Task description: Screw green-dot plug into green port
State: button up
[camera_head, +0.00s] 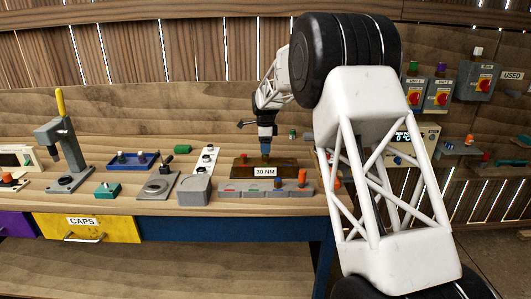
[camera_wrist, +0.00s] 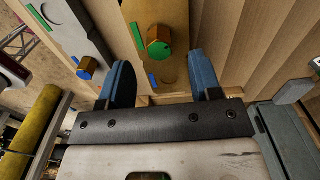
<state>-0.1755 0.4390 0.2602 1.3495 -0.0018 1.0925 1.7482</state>
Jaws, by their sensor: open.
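The green-dot plug (camera_wrist: 158,42), a brass hex piece with a green face, stands on the brass-coloured block (camera_wrist: 176,12) in the wrist view. It is beside the block's green stripe; I cannot tell how deep it sits. The port under it is hidden. A round recess (camera_wrist: 172,74) lies near the block's blue stripe. My gripper (camera_wrist: 160,66) is open, its blue fingers apart and empty, with the plug ahead between their lines. In the head view my gripper (camera_head: 266,152) is over the brown block (camera_head: 240,171) at the 30 NM label; the plug cannot be made out there.
A grey strip (camera_head: 244,191) with coloured marks and blue and orange pieces lies in front of the block. A grey box (camera_head: 194,190) and white panel (camera_head: 206,158) stand left.

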aim_at(265, 159)
jog(key=shift+r, duration=1.8)
jog(key=shift+c, duration=0.6)
jog(key=shift+r, duration=0.85)
jog(key=shift+f, duration=0.15)
jog(key=shift+f, duration=4.35)
